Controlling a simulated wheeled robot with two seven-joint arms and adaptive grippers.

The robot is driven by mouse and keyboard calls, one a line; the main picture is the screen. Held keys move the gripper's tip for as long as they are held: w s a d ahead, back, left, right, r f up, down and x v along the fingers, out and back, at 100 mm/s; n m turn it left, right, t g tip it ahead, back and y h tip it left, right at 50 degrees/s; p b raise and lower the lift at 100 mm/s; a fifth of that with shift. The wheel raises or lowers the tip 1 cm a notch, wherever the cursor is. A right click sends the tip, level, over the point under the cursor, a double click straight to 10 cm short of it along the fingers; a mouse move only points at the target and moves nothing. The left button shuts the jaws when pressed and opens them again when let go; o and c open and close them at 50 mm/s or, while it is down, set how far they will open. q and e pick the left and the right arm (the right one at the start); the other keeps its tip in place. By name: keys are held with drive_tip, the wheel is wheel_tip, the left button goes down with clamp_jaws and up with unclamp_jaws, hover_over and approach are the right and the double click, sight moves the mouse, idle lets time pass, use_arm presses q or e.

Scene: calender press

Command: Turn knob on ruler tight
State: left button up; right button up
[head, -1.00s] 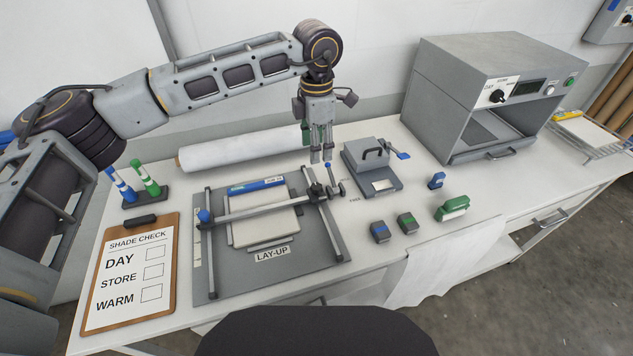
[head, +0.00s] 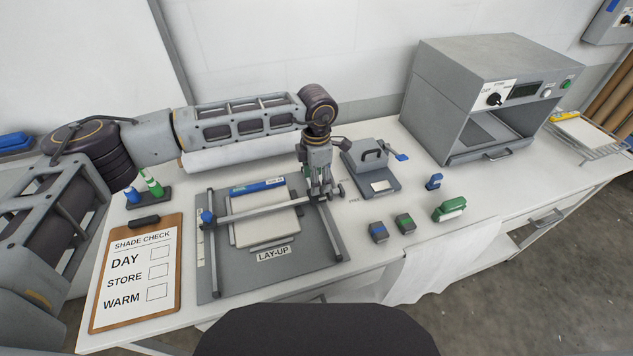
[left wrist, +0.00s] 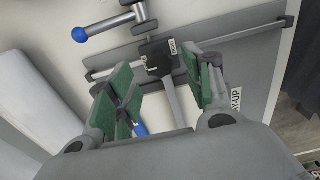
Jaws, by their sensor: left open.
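The ruler (head: 258,208) is a grey bar lying across the lay-up board (head: 225,279). It also shows in the left wrist view (left wrist: 176,102). At its right end a dark block or knob (left wrist: 160,58) with a small white label sits by the side rail. My left gripper (head: 322,197) is open above this end, pointing down. In the left wrist view its green-padded fingers (left wrist: 165,88) are spread, with the dark block between and just beyond their tips; I cannot tell whether they touch it. In the head view the fingers mostly hide that end. My right gripper is not in view.
A metal lever with a blue ball (left wrist: 80,35) stands beside the rail. A grey press block (head: 371,183) is behind to the right. Several small blocks lie right of the board. A white roll (head: 220,158) lies behind; a clipboard (head: 138,265) lies left.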

use_arm(q)
drive_tip(key=shift+f, duration=1.35)
drive_tip(key=c, duration=1.1)
